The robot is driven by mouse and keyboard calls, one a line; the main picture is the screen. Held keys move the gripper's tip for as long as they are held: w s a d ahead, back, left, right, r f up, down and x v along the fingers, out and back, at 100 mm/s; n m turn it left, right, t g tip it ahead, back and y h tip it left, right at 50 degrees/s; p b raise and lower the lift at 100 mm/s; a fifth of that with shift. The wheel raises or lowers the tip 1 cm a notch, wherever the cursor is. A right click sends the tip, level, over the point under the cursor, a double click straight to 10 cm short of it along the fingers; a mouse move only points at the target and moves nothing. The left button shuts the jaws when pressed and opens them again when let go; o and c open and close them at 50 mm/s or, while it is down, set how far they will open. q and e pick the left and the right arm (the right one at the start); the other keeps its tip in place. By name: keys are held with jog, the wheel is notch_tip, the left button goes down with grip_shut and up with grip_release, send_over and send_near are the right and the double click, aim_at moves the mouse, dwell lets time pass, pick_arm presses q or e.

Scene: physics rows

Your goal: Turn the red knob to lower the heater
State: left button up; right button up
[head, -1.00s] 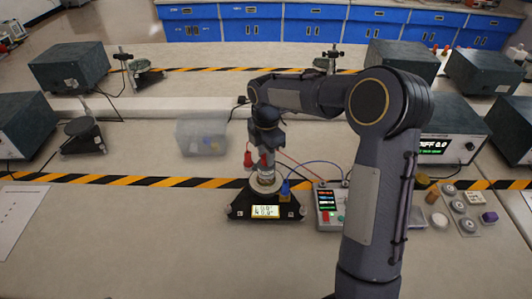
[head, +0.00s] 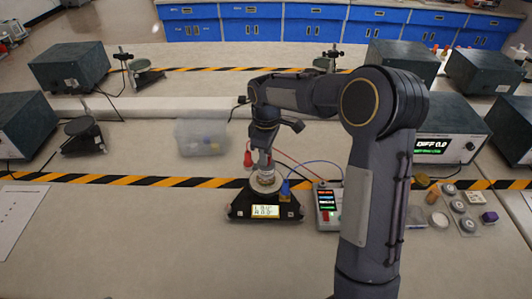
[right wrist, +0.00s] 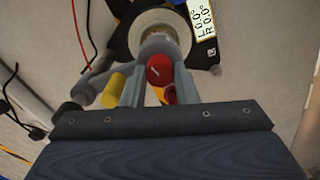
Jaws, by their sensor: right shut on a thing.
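The red knob (right wrist: 160,70), with a small white mark on its face, shows between the two fingers of my right gripper (right wrist: 158,82) in the right wrist view. The gripper is shut on it. In the head view my right gripper (head: 266,165) points down over the round top of a black device (head: 265,208) with a lit display, and the fingers hide the knob there. A second red part (right wrist: 171,94) lies nearer the palm in the wrist view. My left gripper is not in view.
A control box (head: 328,208) with coloured displays stands right of the device. Red and blue cables run close by. A clear bin (head: 202,138) is behind left. Small discs and caps (head: 458,206) lie at right.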

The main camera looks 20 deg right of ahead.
jog(key=m, duration=0.4)
jog(key=shift+m, duration=2.6)
jog(key=o, duration=1)
notch_tip(320, 180, up, 8)
jog(key=shift+f+b, duration=0.2)
jog(key=shift+b, duration=0.1)
jog(key=shift+r, duration=0.15)
